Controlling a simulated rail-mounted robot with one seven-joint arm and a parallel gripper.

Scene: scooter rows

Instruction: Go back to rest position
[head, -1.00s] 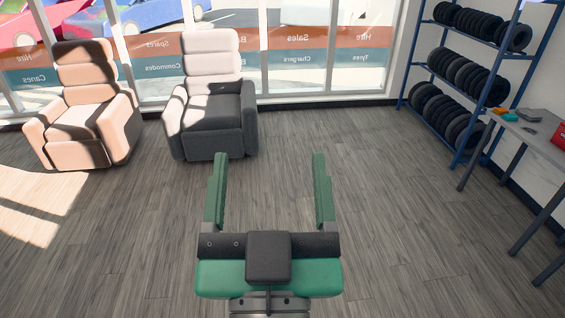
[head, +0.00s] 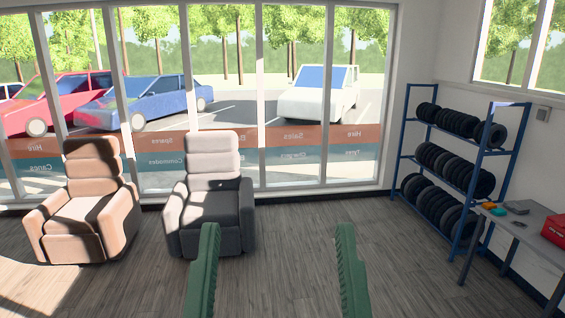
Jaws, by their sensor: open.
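My gripper (head: 278,275) shows at the bottom middle of the head view as two green toothed fingers, wide apart. Nothing is between the fingers except the view of the wood floor behind them. The body of the gripper is below the picture edge and hidden. The fingers appear clear of all furniture.
A tan recliner (head: 88,208) and a dark grey recliner (head: 213,215) stand before the window wall. A blue rack (head: 468,180) with several tyres is at the right, beside a table (head: 540,240) bearing a red box (head: 555,231). The middle floor (head: 330,215) is clear.

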